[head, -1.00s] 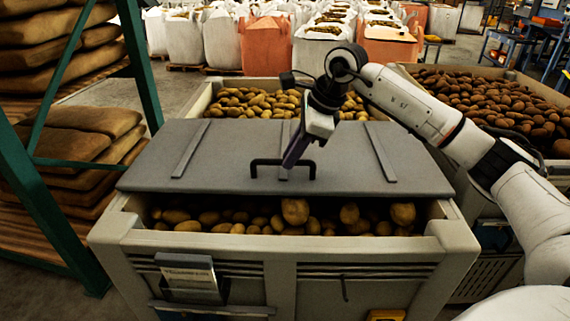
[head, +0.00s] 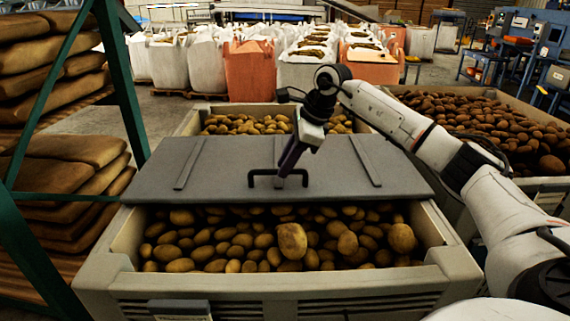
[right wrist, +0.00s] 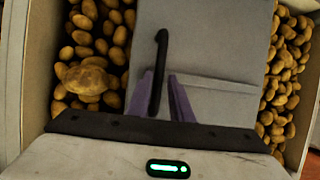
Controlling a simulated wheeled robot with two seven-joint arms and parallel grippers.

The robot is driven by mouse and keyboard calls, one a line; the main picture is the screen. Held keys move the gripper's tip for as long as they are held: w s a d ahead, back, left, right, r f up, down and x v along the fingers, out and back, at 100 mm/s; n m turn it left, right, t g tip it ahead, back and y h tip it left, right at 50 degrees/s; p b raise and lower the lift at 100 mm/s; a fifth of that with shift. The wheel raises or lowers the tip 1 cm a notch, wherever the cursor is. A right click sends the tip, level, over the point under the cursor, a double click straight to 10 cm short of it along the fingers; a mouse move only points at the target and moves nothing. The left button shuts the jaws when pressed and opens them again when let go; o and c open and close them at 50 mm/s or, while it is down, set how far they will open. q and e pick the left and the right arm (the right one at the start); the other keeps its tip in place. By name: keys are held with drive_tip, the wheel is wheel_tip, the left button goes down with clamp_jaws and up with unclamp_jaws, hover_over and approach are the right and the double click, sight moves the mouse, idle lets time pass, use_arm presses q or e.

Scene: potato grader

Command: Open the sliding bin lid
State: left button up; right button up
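The grey bin lid (head: 335,192) lies flat across the top of the near potato bin (head: 270,284), covering its back part. The front part is open and shows potatoes. A black bar handle (head: 262,177) stands on the lid near its front edge. My right gripper (head: 285,172) reaches down to the handle. In the right wrist view, its two purple fingers (right wrist: 165,85) stand on either side of the handle (right wrist: 161,60), with a gap showing beside the right finger. My left gripper is not in view.
Potatoes (head: 235,240) fill the bin below the lid. Another potato bin (head: 185,122) stands behind, and a crate of darker potatoes (head: 490,125) stands at right. A green rack with brown sacks (head: 60,175) is close on the left.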

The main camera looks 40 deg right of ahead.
drive_tip(key=shift+o, duration=0.9)
drive_tip(key=v, duration=1)
drive_tip(key=shift+s, duration=0.15)
